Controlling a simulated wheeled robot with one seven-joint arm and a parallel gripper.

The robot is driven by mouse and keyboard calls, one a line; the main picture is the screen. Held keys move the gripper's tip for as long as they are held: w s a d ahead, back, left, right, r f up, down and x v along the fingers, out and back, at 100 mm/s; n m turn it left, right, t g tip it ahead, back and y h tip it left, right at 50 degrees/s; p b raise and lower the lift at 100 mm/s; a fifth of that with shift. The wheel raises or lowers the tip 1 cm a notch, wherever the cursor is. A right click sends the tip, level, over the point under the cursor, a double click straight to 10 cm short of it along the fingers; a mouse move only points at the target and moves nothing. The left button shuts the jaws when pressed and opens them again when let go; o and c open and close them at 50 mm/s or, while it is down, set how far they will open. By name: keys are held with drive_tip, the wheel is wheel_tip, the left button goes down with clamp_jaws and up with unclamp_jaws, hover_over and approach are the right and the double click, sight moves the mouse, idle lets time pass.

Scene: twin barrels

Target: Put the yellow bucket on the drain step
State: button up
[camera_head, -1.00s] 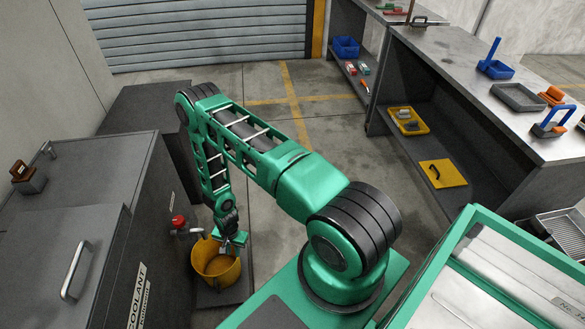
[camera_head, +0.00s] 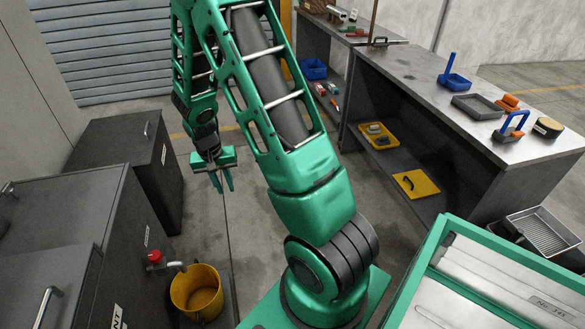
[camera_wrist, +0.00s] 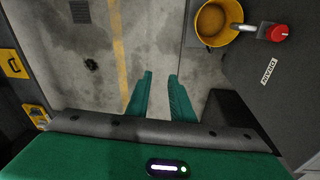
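The yellow bucket (camera_head: 197,292) stands upright and open-topped beside the dark cabinet, below its red-handled tap (camera_head: 157,260). A low dark slab, seemingly the drain step (camera_head: 229,298), shows at its right side; the bucket's base is hidden, so I cannot tell how it rests on it. My gripper (camera_head: 223,188) hangs in the air above the floor, up and beyond the bucket, clear of it. In the wrist view the two green fingers (camera_wrist: 158,84) are apart with nothing between them. The bucket (camera_wrist: 213,27) shows there at the upper right, with the red tap handle beside it.
The dark cabinet (camera_head: 130,245) lines the left, with a lower cabinet (camera_head: 125,150) behind. A workbench (camera_head: 490,110) on the right holds trays and tools; its lower shelf bears a yellow tray (camera_head: 378,136) and a yellow plate (camera_head: 416,184). The floor between is clear.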

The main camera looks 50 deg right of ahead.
drive_tip(key=s+d+r, duration=0.3)
drive_tip(key=s+r, duration=1)
drive_tip(key=r, duration=0.3)
drive_tip(key=s+a+r+n+y, duration=0.1)
drive_tip(key=s+r, duration=0.2)
drive_tip(key=s, duration=0.5)
drive_tip(key=s+a+r+n, duration=0.1)
drive_tip(key=s+r, duration=0.3)
drive_tip(key=s, duration=0.4)
drive_tip(key=shift+a+y, duration=0.4)
drive_tip(key=shift+w+f, duration=0.25)
drive_tip(key=shift+w, duration=0.45)
